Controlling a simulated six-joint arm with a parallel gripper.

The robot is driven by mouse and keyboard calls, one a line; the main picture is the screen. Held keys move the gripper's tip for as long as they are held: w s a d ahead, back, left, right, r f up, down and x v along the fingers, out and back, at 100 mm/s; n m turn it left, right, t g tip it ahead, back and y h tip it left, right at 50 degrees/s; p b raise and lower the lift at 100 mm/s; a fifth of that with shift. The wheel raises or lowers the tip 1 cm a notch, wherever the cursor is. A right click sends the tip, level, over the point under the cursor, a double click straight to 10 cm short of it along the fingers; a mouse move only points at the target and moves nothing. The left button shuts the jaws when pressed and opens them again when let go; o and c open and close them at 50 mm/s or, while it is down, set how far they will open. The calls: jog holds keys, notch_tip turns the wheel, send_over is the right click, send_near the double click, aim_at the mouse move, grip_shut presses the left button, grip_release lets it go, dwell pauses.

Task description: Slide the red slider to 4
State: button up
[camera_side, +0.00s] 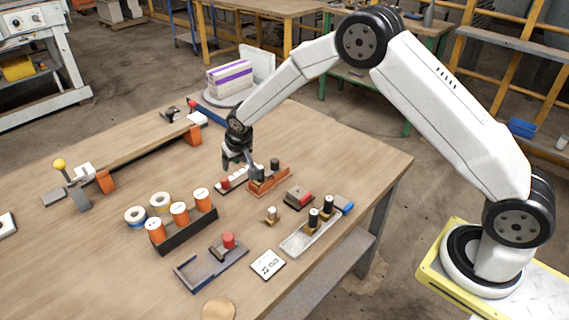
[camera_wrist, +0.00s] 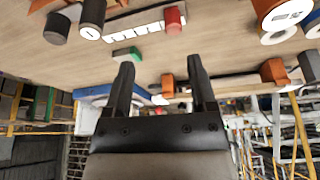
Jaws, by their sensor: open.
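The red slider (camera_side: 226,184) is a small red knob at the left end of a white marked scale strip (camera_side: 238,176) on the table. In the wrist view the red slider (camera_wrist: 174,20) shows at the top, at the right end of the white scale (camera_wrist: 130,27); its numbers are too small to read. My gripper (camera_side: 240,163) is above the table, close to the strip and slider in the side view. In the wrist view its two dark fingers (camera_wrist: 160,75) are apart with nothing held, and the slider lies beyond them. The far part of the strip is partly hidden by the gripper.
An orange block with dark knobs (camera_side: 268,181) stands just right of the strip. A rack of orange cylinders (camera_side: 186,232), another red knob on a dark tray (camera_side: 229,240) and a grey tray with black cylinders (camera_side: 312,232) lie in front.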

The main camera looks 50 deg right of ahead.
aim_at(224, 178)
jog(key=shift+w+a+f, duration=0.35)
jog(key=shift+w+f, duration=0.4)
jog(key=shift+w, duration=0.05)
jog(key=shift+w+a+f, duration=0.3)
jog(key=shift+w+f, duration=0.4)
jog(key=shift+w, duration=0.1)
jog(key=shift+f, duration=0.1)
jog(key=shift+x, duration=3.8)
jog(key=shift+w, duration=0.1)
grip_shut()
